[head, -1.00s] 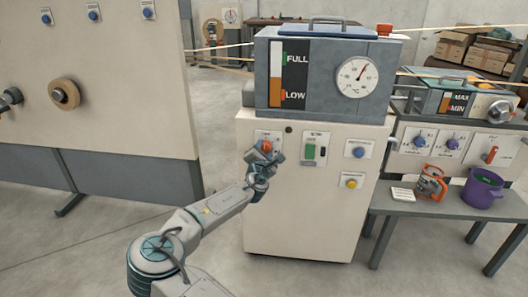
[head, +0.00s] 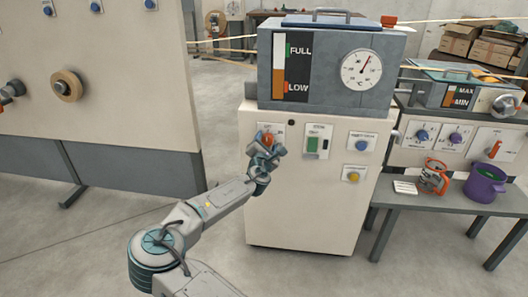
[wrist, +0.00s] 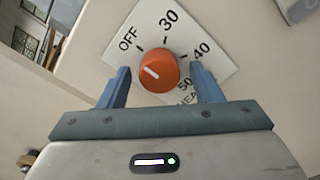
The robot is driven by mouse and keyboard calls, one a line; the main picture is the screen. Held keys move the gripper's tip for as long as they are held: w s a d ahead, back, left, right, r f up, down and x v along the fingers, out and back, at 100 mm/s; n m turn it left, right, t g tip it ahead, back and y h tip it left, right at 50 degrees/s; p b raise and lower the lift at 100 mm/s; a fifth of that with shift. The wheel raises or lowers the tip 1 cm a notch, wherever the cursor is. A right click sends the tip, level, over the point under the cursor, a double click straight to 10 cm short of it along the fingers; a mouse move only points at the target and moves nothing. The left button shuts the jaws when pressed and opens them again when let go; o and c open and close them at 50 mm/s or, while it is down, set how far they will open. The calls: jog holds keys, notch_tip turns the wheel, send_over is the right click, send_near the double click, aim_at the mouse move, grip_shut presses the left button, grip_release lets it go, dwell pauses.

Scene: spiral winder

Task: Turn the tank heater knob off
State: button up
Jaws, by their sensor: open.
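The tank heater knob (wrist: 158,71) is round and orange, on a white plate marked OFF, 30, 40 and 50. Its white line slants toward the upper left, on the OFF side; I cannot tell whether it lines up exactly with the OFF tick. In the head view the knob (head: 267,138) is at the upper left of the cream cabinet front, partly covered by my gripper (head: 264,155). In the wrist view my gripper (wrist: 160,70) is open, with one blue finger on each side of the knob and a gap on both sides.
The grey tank with a dial gauge (head: 361,70) stands on the cabinet (head: 300,215). A green switch (head: 313,145), a blue knob (head: 362,146) and a yellow knob (head: 354,173) lie to the right. A low table (head: 438,210) stands at the right.

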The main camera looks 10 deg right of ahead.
jog(key=p+v, duration=0.2)
jog(key=v, duration=1.1)
jog(key=shift+s, duration=0.15)
jog(key=s+d+f+m+g+h+p, duration=0.25)
jog(key=s+d+m+g+p, duration=0.4)
jog(key=d+m, duration=0.35)
jog(key=s+d+m+g+y+p, duration=0.2)
jog(key=s+m+g+y+p, duration=0.1)
jog(key=s+m+g+p, duration=0.25)
jog(key=s+a+r+m+y+p, duration=0.1)
jog(key=s+a+r+m+p, duration=0.1)
jog(key=s+r+p, duration=0.2)
jog(key=s+a+r+m+g+y+p, duration=0.1)
jog(key=s+r+p, duration=0.4)
jog(key=s+r, duration=0.6)
jog(key=s+a+r+m+g+y+p, duration=0.1)
jog(key=s+a+r+m+y+p, duration=0.2)
jog(key=s+r, duration=0.5)
notch_tip(320, 180, up, 12)
jog(key=shift+a+f+m+p, duration=0.1)
jog(key=shift+a+m+p, duration=0.8)
jog(key=shift+m, duration=0.25)
